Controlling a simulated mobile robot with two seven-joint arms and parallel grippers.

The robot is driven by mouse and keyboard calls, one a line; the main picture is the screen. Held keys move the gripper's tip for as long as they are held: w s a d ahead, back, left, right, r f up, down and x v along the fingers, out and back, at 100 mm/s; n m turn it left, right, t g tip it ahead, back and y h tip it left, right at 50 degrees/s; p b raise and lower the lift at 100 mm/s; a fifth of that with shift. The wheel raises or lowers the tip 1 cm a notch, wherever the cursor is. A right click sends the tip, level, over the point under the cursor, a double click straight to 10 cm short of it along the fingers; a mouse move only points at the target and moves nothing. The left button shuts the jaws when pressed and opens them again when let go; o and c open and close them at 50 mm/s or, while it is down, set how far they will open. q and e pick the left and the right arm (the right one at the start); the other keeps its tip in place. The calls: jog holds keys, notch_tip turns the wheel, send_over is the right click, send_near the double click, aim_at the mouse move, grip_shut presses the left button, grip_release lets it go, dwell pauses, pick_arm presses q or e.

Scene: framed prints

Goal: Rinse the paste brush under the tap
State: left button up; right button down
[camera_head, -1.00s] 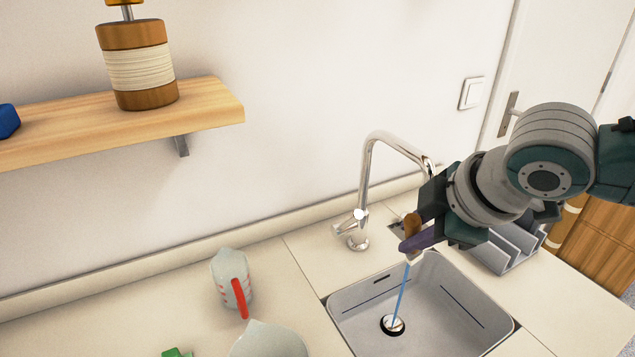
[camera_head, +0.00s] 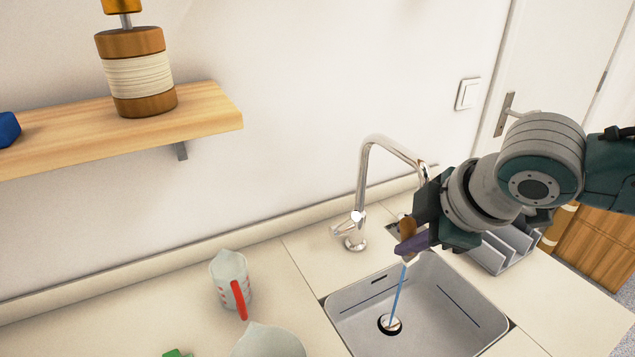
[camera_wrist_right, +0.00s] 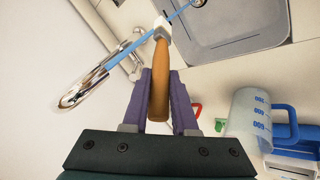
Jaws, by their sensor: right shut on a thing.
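My right gripper (camera_head: 410,244) is shut on the paste brush (camera_head: 407,228), which has a brown wooden handle. In the right wrist view the handle (camera_wrist_right: 159,85) is between the purple fingers, with the pale bristle end (camera_wrist_right: 162,29) beyond the fingertips. The chrome tap (camera_head: 362,185) is running. Its blue water stream (camera_head: 397,298) falls to the drain (camera_head: 390,323) in the grey sink (camera_head: 440,310). The bristle end is at the stream in both views; the upper stream is hidden behind the gripper in the head view. My left gripper is not in view.
A measuring jug with a red handle (camera_head: 229,280) and a pale bowl-like vessel (camera_head: 268,342) stand left of the sink. A grey rack (camera_head: 497,250) is behind my right gripper. A wooden shelf (camera_head: 120,125) is on the wall. The wrist view shows a blue-handled jug (camera_wrist_right: 250,115).

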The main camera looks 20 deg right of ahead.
jog(key=shift+w, duration=0.1)
jog(key=shift+w+a, duration=0.25)
jog(key=shift+w, duration=0.15)
jog(key=shift+s, duration=0.1)
dwell(0.3)
jog(key=shift+s+d+r+p, duration=0.1)
jog(key=shift+s+d+p, duration=0.15)
jog(key=shift+p, duration=0.2)
jog(key=shift+s, duration=0.2)
jog(key=shift+w, duration=0.1)
jog(key=shift+w+a, duration=0.3)
jog(key=shift+w, duration=0.15)
